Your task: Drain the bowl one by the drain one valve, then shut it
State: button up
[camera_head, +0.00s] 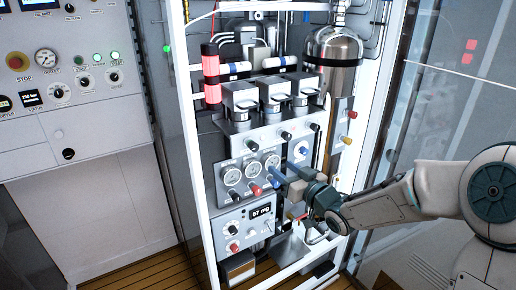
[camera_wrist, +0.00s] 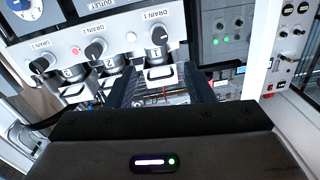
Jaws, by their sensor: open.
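In the upside-down wrist view, the drain one valve (camera_wrist: 160,36) is a dark knob under the label DRAIN 1, at the right of a row of three. A grey metal part marked 1 (camera_wrist: 157,54), possibly bowl one, sits beside it. No liquid level can be made out. My gripper (camera_wrist: 162,82) is open and empty, its two dark fingers spread below the knob in the picture, apart from it. In the head view, the valve is probably the leftmost dark knob (camera_head: 253,145), and my gripper (camera_head: 290,178) is to its lower right, before the gauges.
The drain two knob (camera_wrist: 96,48) and drain three knob (camera_wrist: 44,58) stand close by. Round gauges (camera_head: 232,176) and red and blue knobs crowd the panel. A white frame post (camera_head: 190,130) stands left of the panel, and a steel tank (camera_head: 333,50) is at upper right.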

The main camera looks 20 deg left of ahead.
aim_at(256, 149)
jog(key=p+x, duration=0.3)
jog(key=x, duration=1)
jog(key=shift+w+p, duration=0.1)
jog(key=shift+p, duration=0.2)
jog(key=c, duration=1)
